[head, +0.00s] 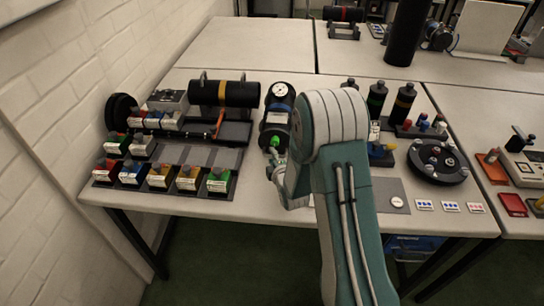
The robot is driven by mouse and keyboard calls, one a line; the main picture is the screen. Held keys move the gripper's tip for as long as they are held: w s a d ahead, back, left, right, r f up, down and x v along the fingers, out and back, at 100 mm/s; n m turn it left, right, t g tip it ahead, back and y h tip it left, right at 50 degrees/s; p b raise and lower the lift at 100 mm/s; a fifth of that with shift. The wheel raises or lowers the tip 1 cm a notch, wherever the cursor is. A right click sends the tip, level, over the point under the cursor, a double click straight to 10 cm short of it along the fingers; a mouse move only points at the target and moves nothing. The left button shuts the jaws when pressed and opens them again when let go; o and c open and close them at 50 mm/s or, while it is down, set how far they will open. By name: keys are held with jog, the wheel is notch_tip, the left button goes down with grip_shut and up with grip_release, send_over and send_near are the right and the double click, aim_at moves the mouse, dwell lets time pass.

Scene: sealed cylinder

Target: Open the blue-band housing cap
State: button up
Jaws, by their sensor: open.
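The blue-band housing (279,106) is a black cylinder with a blue band and a pale band, near the middle of the table. A white round face (280,90) shows at its far end; I cannot tell if this is the cap. A green knob-like part (274,142) shows at its near end. My arm also covers the area right of the housing.
Dark bottles (402,103) and a round black carousel (438,162) are at right. The table's back (255,45) is clear.

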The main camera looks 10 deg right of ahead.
jog(key=shift+w+d, duration=0.3)
jog(key=shift+d, duration=0.25)
jog(key=shift+a, duration=0.2)
grip_shut()
jog(key=shift+a, duration=0.1)
jog(key=shift+f, duration=0.1)
